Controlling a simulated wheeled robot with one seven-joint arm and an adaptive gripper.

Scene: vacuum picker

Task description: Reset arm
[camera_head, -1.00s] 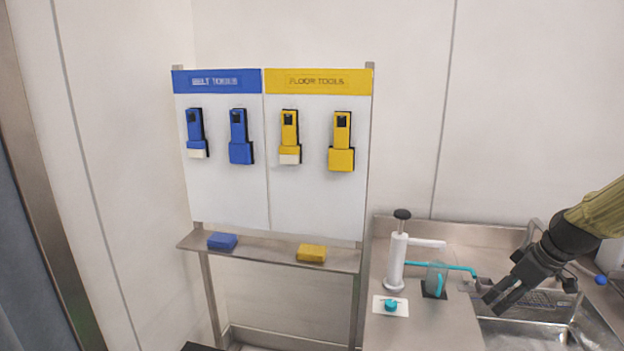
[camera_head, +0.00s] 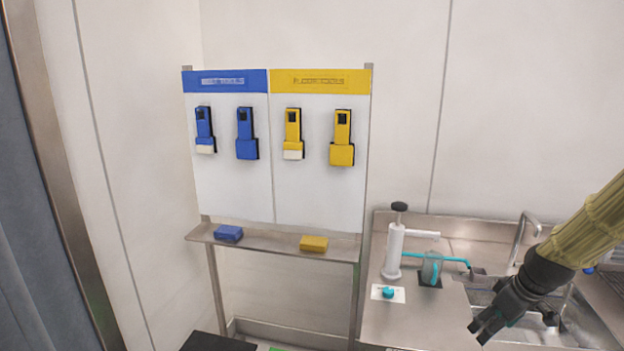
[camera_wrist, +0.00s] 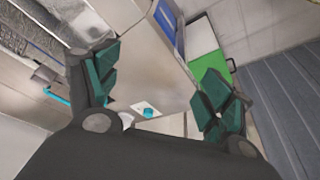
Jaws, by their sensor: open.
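My gripper (camera_head: 484,328) is at the lower right of the head view, over the front of the sink counter, pointing down and to the left. In the wrist view its two green-padded fingers (camera_wrist: 160,95) stand wide apart with nothing between them. It touches nothing that I can see. The sleeve on my arm is yellowish.
A sink (camera_head: 550,322) lies behind and below my gripper, with a tall faucet (camera_head: 524,238). A tool board (camera_head: 318,195) hangs above a shelf with blue (camera_head: 229,233) and yellow (camera_head: 314,243) blocks.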

